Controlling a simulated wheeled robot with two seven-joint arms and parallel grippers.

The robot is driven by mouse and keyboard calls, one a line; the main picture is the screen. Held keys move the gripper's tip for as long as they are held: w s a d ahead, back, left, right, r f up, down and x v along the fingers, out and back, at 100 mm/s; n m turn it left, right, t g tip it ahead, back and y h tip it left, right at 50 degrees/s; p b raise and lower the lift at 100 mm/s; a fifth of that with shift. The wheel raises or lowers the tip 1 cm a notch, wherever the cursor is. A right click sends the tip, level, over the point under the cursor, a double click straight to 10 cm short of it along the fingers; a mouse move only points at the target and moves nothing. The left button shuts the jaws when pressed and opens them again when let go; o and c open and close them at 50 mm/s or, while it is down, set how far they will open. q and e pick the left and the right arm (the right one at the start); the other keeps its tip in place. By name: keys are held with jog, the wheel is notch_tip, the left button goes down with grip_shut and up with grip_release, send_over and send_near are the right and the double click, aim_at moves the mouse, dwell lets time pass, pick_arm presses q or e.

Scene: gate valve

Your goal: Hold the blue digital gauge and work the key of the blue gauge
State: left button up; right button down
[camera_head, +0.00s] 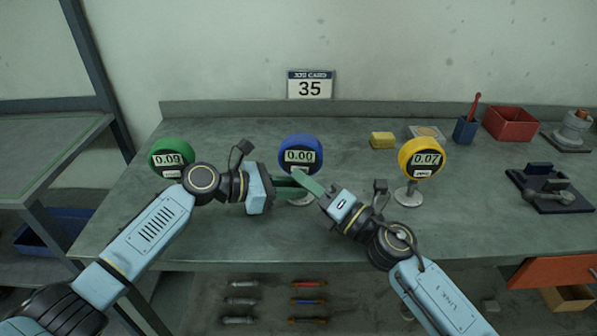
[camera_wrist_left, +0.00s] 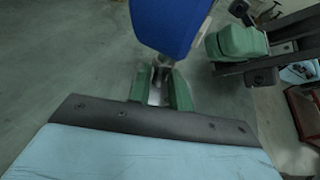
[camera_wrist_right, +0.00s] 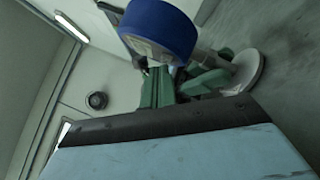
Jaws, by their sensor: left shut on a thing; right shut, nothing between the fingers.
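The blue digital gauge (camera_head: 300,148) stands upright at the middle of the bench, its display reading 0.00. A small pale key or label (camera_head: 301,167) sits below the display. My left gripper (camera_wrist_left: 160,88) is shut on the gauge's stem, just under the blue head, which also shows in the left wrist view (camera_wrist_left: 170,22). My right gripper (camera_wrist_right: 157,72) is shut and empty. Its green fingertips are close below the front of the blue head (camera_wrist_right: 165,28); I cannot tell whether they touch it. The fingers partly hide the stem and the round base (camera_wrist_right: 249,70).
A green gauge (camera_head: 170,152) reading 0.09 stands left and a yellow gauge (camera_head: 421,152) reading 0.07 right. A sign reading 35 (camera_head: 310,86) stands behind.

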pick_arm(q)
jog(key=shift+r, duration=0.1)
pick_arm(e)
jog(key=shift+s, duration=0.1)
jog(key=shift+s+d, duration=0.1)
jog(key=shift+s, duration=0.7)
jog(key=shift+s, duration=0.1)
jog(key=shift+s+d, duration=0.15)
jog(key=shift+s, duration=1.05)
jog(key=shift+s+d, duration=0.1)
jog(key=shift+s, duration=1.1)
pick_arm(q)
jog(key=o, duration=0.8)
jog(key=shift+o, duration=0.2)
